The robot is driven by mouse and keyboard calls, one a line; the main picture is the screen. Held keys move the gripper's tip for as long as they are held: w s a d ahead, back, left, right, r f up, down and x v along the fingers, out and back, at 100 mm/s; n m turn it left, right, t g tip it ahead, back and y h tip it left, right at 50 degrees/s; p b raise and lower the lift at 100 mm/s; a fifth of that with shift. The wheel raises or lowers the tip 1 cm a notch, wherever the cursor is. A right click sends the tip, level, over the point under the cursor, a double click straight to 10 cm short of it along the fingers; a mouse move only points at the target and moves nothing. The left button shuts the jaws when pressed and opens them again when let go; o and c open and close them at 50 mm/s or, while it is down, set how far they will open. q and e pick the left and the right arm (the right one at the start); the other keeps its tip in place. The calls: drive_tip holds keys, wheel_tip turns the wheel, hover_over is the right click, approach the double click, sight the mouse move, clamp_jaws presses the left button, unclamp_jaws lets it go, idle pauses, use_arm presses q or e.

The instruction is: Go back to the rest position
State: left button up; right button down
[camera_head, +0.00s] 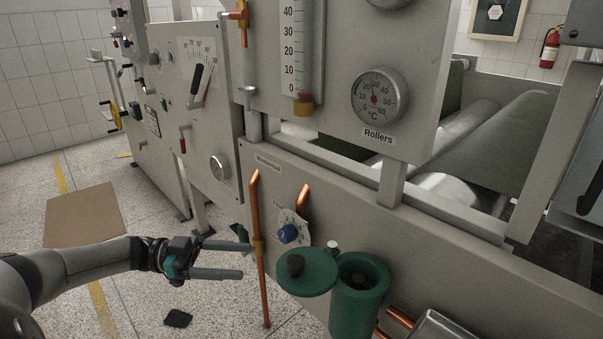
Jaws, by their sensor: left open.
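My left gripper (228,259) reaches in from the lower left. Its two long parallel fingers are spread apart with nothing between them. The fingertips point right and end a little to the left of a vertical copper pipe (262,285) on the machine's front. From this view I cannot tell how close the tips are to the pipe in depth. My right gripper is not in view.
A green canister (358,299) with a green round lid (306,272) stands right of the gripper. The grey machine (420,240) fills the right side. A brown mat (84,215) and dark piece (178,318) lie on open floor.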

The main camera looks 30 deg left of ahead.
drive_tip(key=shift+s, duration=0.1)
use_arm(q)
wheel_tip(320, 180, down, 22)
drive_tip(key=n+t+y+p, duration=0.35)
drive_tip(key=n+y, duration=0.45)
drive_tip(key=y, duration=0.4)
drive_tip(key=s+d+f+n+g+y+p, duration=0.2)
drive_tip(key=s+d+f+g+y, duration=0.25)
drive_tip(key=s+f, duration=0.7)
drive_tip(key=s+d+f+g, duration=0.6)
drive_tip(key=s+d+f, duration=0.2)
drive_tip(key=s, duration=0.5)
drive_tip(key=shift+d+m+p, duration=0.3)
drive_tip(key=shift+d+p, duration=0.05)
drive_tip(key=shift+d, duration=0.85)
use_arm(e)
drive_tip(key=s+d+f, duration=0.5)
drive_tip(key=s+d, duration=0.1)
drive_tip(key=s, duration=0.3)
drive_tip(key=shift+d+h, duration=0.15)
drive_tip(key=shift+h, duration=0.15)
use_arm(q)
drive_tip(key=shift+f+h, duration=0.1)
drive_tip(key=shift+h, duration=0.15)
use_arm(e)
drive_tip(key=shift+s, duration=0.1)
